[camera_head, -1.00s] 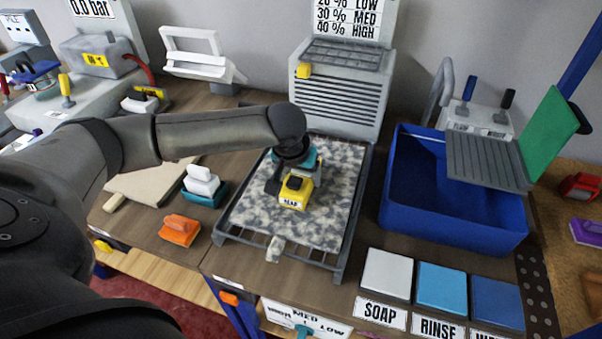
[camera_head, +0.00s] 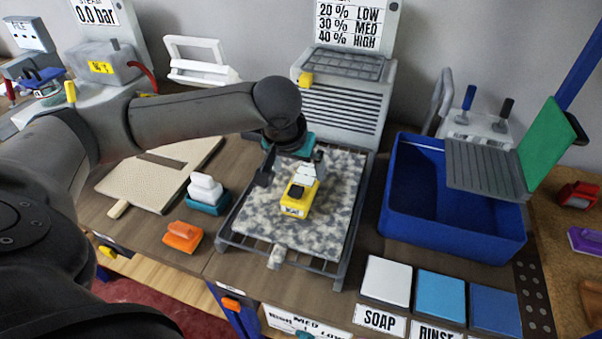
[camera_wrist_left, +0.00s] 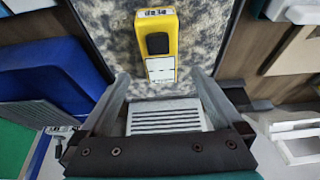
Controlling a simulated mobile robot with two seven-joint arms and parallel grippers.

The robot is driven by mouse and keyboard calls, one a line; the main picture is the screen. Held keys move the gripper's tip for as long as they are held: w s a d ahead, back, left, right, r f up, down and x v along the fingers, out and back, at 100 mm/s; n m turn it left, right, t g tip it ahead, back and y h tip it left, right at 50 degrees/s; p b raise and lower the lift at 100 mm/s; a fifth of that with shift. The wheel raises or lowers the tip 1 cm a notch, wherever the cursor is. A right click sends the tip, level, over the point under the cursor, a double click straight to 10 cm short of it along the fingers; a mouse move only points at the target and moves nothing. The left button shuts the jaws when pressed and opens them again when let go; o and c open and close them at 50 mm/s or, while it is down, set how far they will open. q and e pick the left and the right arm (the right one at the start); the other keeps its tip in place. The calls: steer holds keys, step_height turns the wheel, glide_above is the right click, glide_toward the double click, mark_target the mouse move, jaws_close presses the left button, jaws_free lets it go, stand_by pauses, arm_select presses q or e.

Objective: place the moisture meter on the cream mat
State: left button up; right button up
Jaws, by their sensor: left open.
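The moisture meter (camera_head: 297,198) is yellow with a black pad and a pale end, and lies on the speckled grey rug piece. It also shows in the left wrist view (camera_wrist_left: 157,45). My left gripper (camera_head: 290,172) is open and empty just behind and above the meter's pale end. In the left wrist view its fingers (camera_wrist_left: 158,100) are spread wide, and the meter lies beyond their tips. The cream mat (camera_head: 140,187) lies flat on the bench at the left, partly under my left arm in the picture, with its visible part bare. My right gripper is out of view.
The rug piece (camera_head: 340,190) lies on a grey rack. A white-and-teal brush (camera_head: 205,190) and an orange block (camera_head: 183,236) stand between mat and rack. A grey louvred unit (camera_head: 345,100) stands behind, and a blue tub (camera_head: 440,225) to the right.

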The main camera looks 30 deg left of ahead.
arm_select(q)
steer(key=shift+v, duration=1.85)
